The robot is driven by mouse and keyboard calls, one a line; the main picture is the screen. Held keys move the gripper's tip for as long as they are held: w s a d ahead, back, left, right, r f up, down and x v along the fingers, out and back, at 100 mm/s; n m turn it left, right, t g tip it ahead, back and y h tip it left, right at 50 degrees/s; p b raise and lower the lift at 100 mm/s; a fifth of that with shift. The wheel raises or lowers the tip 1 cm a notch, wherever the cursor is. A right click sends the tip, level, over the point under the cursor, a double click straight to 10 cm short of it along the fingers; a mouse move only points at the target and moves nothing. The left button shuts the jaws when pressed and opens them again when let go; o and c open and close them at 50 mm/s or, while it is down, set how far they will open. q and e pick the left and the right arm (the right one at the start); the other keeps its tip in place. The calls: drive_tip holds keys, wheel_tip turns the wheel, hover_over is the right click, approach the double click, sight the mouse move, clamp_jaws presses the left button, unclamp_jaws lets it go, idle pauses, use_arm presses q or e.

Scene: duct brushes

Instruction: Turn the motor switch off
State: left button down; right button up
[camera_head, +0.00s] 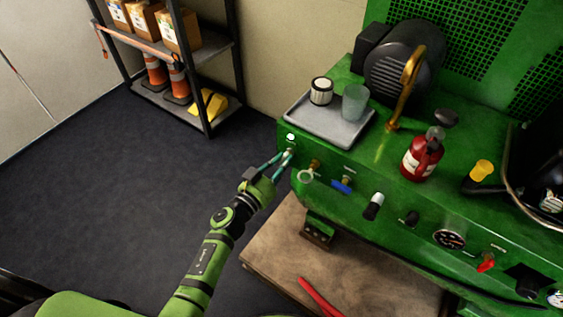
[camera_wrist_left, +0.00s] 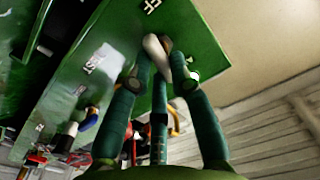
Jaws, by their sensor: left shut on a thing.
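The motor switch is a small lever at the far left end of the green machine's front panel. In the left wrist view its pale lever (camera_wrist_left: 156,50) shows between the fingertips. My left gripper (camera_head: 288,153) reaches up to it from the lower left in the head view, and its fingertips hide most of the lever there. In the wrist view my left gripper (camera_wrist_left: 155,62) is shut on the lever, with the teal fingers on both sides of it. My right gripper is not in view.
Right of the switch, the panel carries a blue-handled valve (camera_head: 341,186), a white-and-black knob (camera_head: 373,206) and a gauge (camera_head: 449,239). A grey tray (camera_head: 331,128), a red extinguisher-like bottle (camera_head: 421,155) and a motor (camera_head: 403,62) sit on top. Open floor lies left.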

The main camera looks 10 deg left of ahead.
use_arm(q)
drive_tip(key=m+b, duration=0.1)
drive_tip(key=m, duration=0.3)
drive_tip(key=m+b, duration=0.1)
drive_tip(key=m, duration=0.4)
drive_tip(key=f+m+b, duration=0.1)
drive_tip(key=m, duration=0.3)
drive_tip(key=shift+m, duration=0.9)
drive_tip(key=shift+m+b, duration=0.3)
drive_tip(key=shift+b, duration=0.05)
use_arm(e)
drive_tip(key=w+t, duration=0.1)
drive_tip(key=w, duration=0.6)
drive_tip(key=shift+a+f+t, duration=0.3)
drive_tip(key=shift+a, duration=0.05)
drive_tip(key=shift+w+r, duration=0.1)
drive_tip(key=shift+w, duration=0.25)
use_arm(q)
drive_tip(key=c, duration=1.1)
unclamp_jaws()
